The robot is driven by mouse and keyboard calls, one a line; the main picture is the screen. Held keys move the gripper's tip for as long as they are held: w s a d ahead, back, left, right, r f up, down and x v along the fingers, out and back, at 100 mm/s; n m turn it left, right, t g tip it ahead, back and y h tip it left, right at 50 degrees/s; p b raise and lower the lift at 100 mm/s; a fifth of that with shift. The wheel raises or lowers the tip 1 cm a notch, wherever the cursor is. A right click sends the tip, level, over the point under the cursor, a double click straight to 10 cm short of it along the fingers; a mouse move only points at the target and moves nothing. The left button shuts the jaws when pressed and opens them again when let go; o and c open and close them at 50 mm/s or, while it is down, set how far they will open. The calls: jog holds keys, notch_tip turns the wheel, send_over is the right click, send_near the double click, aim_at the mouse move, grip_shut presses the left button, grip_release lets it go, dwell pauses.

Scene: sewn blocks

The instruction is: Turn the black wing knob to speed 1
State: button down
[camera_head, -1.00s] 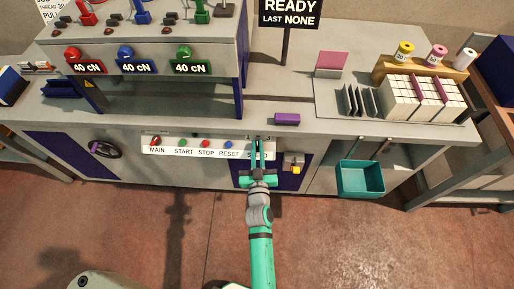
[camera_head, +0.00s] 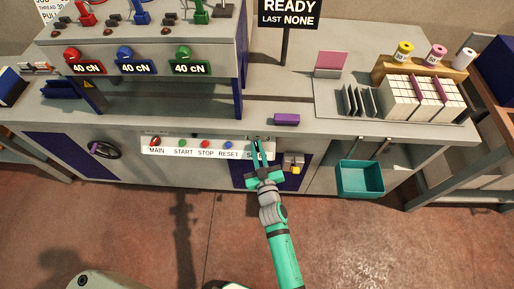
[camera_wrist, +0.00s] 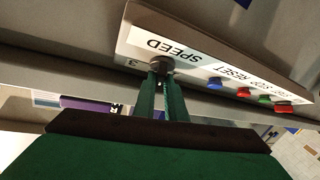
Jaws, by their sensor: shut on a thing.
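The black wing knob (camera_wrist: 160,65) sits on the white control strip (camera_wrist: 205,65) beside the word SPEED, which appears upside down in the wrist view. A number 3 shows on the strip beside the knob. My gripper (camera_wrist: 157,80) is shut on the knob, with its green fingers on either side of it. In the head view, my gripper (camera_head: 258,146) reaches up to the right end of the strip and hides most of the knob and part of the SPEED label. The knob's pointing direction cannot be made out.
The red MAIN switch (camera_head: 155,141), green START (camera_head: 182,143), red STOP (camera_head: 205,144) and blue RESET (camera_head: 228,145) buttons lie left along the strip. A yellow-and-metal padlock-like part (camera_head: 294,166) and teal bin (camera_head: 360,180) are to the right. A purple block (camera_head: 286,119) lies above.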

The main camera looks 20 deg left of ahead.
jog(key=shift+s+n+g+y, duration=0.1)
jog(key=shift+n+g+y, duration=0.75)
jog(key=shift+n, duration=0.65)
jog(key=shift+n+g+y, duration=0.45)
jog(key=shift+n+g, duration=0.2)
jog(key=shift+n, duration=0.35)
jog(key=shift+n+g+y, duration=0.4)
jog(key=shift+n+g, duration=0.4)
jog(key=shift+n, duration=0.2)
jog(key=c, duration=1.8)
grip_release()
jog(key=shift+w+d, duration=0.1)
jog(key=shift+w, duration=0.15)
jog(key=shift+s, duration=0.1)
jog(key=v, duration=1)
jog(key=shift+s+d, duration=0.2)
jog(key=shift+s, duration=0.05)
jog(key=shift+d, duration=0.1)
